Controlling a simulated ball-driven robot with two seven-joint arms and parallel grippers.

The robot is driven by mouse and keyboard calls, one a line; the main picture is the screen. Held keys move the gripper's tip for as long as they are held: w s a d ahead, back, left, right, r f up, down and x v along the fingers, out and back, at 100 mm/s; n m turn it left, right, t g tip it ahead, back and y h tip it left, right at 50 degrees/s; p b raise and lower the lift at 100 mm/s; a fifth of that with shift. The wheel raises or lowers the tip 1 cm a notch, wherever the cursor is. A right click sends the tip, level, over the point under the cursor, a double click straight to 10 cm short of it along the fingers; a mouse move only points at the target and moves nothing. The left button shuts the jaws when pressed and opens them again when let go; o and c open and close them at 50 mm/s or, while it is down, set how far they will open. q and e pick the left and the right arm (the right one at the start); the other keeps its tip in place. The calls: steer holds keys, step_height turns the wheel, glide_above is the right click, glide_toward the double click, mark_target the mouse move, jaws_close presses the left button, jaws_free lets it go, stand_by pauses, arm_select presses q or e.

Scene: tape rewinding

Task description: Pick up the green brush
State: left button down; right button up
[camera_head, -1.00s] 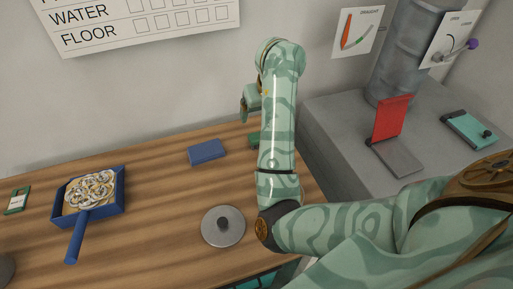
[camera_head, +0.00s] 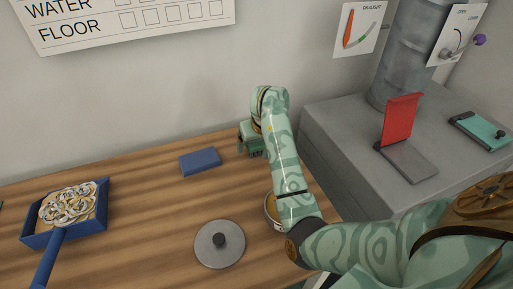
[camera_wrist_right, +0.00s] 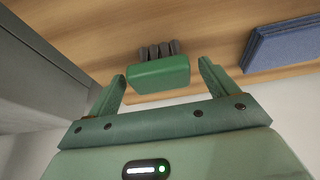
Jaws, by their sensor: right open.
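The green brush (camera_wrist_right: 158,74) is a small green block with several dark bristle tufts. In the right wrist view it lies on the wooden table top, framed between the two fingertips. My right gripper (camera_wrist_right: 162,76) is open, with a finger on each side of the brush in that picture; neither finger shows contact. In the head view my right gripper (camera_head: 249,139) is low over the back right of the table. Only a bit of green shows beneath it there, and I cannot clearly separate brush from gripper. My left gripper is not in view.
A blue block (camera_head: 200,161) lies left of my right gripper. A blue pan (camera_head: 98,212) with pale rings, a round grey lid (camera_head: 220,247) and a round container (camera_head: 271,211) stand on the table. A grey cabinet (camera_head: 340,150) rises close on the right.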

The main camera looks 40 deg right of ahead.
steer(key=c, duration=1.1)
steer(key=shift+r, duration=0.15)
